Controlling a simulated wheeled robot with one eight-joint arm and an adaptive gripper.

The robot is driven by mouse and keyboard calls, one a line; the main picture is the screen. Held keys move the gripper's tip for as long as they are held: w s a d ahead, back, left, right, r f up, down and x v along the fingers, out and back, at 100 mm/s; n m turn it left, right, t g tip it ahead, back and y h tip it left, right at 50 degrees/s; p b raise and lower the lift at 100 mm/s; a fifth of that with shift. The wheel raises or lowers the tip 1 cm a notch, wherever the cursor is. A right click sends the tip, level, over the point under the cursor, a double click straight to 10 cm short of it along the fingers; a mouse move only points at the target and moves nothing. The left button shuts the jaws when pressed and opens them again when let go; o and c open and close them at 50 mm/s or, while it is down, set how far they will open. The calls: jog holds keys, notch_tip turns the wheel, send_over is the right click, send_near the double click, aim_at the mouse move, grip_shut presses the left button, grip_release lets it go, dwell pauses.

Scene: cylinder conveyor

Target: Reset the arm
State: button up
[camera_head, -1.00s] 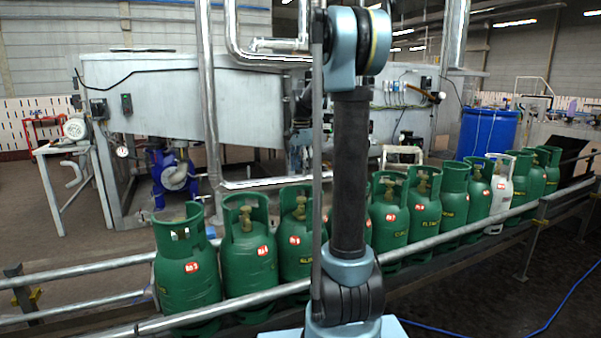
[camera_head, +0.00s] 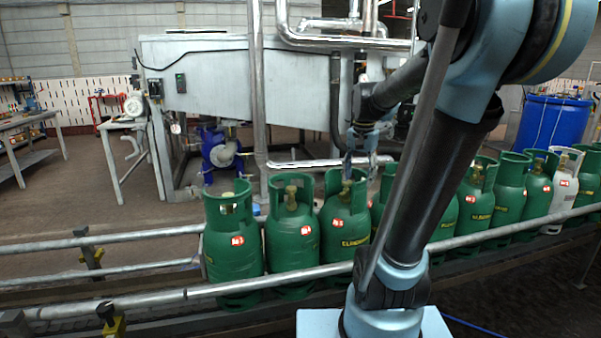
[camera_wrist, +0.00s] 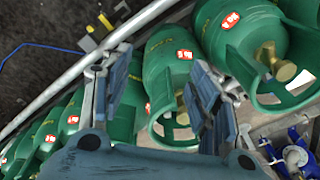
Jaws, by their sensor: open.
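My arm crosses the head view from the lower right and reaches over the conveyor. My gripper (camera_head: 351,165) is small there, just above the row near a green cylinder (camera_head: 345,222). In the wrist view my gripper (camera_wrist: 160,85) is open, its two blue-grey fingers spread apart. A green cylinder with a red label (camera_wrist: 170,65) shows in the gap between them, with its brass valve and collar nearer the palm. Nothing is visibly clamped. I cannot tell whether a finger touches the collar.
Several green cylinders and one white cylinder (camera_head: 563,182) stand upright in a row on the conveyor between metal rails (camera_head: 190,295). A grey machine (camera_head: 225,85) and vertical pipes stand behind it. A blue drum (camera_head: 548,125) is at the right. The conveyor's left end is bare.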

jog(key=s+f+n+t, duration=0.1)
jog(key=s+f+n, duration=0.5)
jog(key=s+f, duration=0.8)
jog(key=s, duration=0.4)
jog(key=shift+s+f+n, duration=0.25)
jog(key=shift+s+n, duration=0.05)
jog(key=shift+w+f, duration=0.2)
jog(key=shift+w, duration=0.25)
